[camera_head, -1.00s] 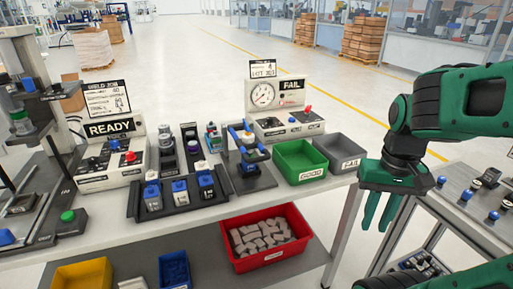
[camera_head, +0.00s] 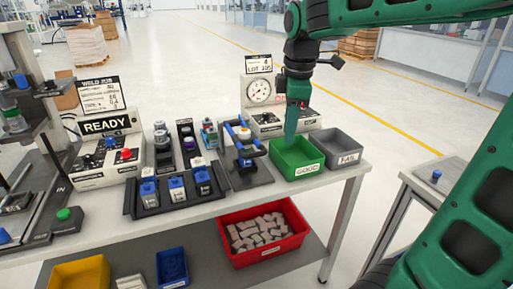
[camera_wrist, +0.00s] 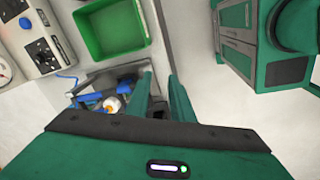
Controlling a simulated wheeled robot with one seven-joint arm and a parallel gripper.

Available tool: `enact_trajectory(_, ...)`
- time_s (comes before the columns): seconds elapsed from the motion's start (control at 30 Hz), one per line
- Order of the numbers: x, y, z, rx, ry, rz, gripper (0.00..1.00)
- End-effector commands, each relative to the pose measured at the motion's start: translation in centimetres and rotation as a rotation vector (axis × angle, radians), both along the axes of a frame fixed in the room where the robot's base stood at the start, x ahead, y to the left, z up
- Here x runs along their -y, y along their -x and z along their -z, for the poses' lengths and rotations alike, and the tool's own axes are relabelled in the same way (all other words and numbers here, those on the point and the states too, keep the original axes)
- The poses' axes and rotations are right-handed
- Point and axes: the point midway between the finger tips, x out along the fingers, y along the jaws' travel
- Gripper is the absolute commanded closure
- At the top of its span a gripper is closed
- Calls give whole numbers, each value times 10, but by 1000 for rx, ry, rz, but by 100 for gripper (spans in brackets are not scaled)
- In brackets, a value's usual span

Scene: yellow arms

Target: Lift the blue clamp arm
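The blue clamp arm (camera_head: 234,132) is on a dark fixture (camera_head: 250,178) in the middle of the bench, left of the green bin. It also shows in the wrist view (camera_wrist: 90,97), partly cut off by my gripper body, beside a white and orange part (camera_wrist: 113,103). My gripper (camera_head: 291,138) points down in front of the gauge station, and appears over the green bin in the head view. In the wrist view my two green fingers (camera_wrist: 163,98) stand apart with nothing seen between them, right of the clamp. The gripper is not touching the clamp.
The green GOOD bin (camera_head: 280,171) and grey bin (camera_head: 345,160) stand right of the fixture. A gauge station (camera_head: 256,112) is behind. A black tray (camera_head: 135,206) with blue-topped parts and a READY station (camera_head: 90,176) are left. A red bin (camera_head: 234,260) sits below.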

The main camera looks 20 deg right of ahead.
Motion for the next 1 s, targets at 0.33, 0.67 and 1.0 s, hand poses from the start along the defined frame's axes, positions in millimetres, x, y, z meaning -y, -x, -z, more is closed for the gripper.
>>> enact_trajectory(0.33, -59, -46, -21, 31, 51, -437, 79)
enact_trajectory(0.67, -58, -53, 24, 28, 51, -441, 79)
enact_trajectory(1.0, -58, -62, 72, 31, 51, -438, 79)
